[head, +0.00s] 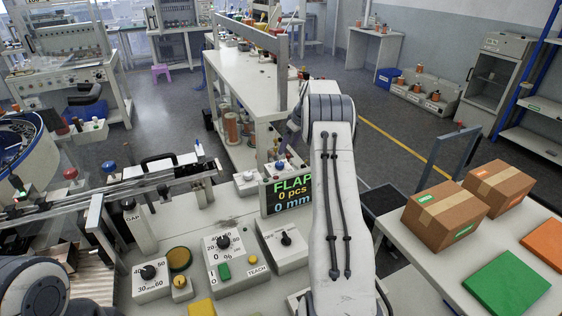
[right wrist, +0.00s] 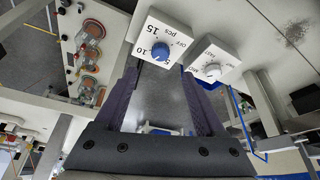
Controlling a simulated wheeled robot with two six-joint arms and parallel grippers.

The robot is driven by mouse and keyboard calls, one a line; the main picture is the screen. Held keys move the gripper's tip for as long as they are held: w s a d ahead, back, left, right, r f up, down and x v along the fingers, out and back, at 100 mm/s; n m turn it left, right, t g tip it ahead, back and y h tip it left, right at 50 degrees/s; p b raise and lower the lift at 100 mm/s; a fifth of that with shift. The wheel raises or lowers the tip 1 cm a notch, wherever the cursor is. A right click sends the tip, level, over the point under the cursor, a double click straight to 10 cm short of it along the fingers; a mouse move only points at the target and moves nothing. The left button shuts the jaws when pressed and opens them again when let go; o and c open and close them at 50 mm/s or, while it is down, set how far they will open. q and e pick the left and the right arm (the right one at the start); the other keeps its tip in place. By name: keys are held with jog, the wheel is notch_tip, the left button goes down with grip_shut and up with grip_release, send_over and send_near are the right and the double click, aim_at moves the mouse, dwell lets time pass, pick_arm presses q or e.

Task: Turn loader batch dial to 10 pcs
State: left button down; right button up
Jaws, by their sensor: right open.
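The loader batch dial is a blue knob (right wrist: 160,51) on a white box (right wrist: 146,36) marked OFF, 5, 10, 15 and pcs in the right wrist view. I cannot tell its pointer's setting. In the head view a small blue knob (head: 279,164) shows left of my right forearm. My right gripper (right wrist: 160,70) is open and empty; the knob lies just beyond and between its fingertips, with no clear contact. In the head view my right arm hides most of this gripper. A display (head: 290,193) reads FLAP, 0 pcs, 0 mm. My left gripper is out of view.
A second white box with a pale knob (right wrist: 212,70) stands close beside the batch dial. Nearer on the bench are the teach box (head: 236,258) and other dial boxes (head: 283,243). Cardboard boxes (head: 447,214) stand on a side table at right.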

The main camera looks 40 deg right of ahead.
aim_at(280, 164)
jog(key=p+x, duration=0.1)
jog(key=x, duration=0.8)
jog(key=shift+w+f+p, duration=0.1)
jog(key=shift+f+p, duration=0.25)
jog(key=shift+f, duration=0.05)
grip_shut()
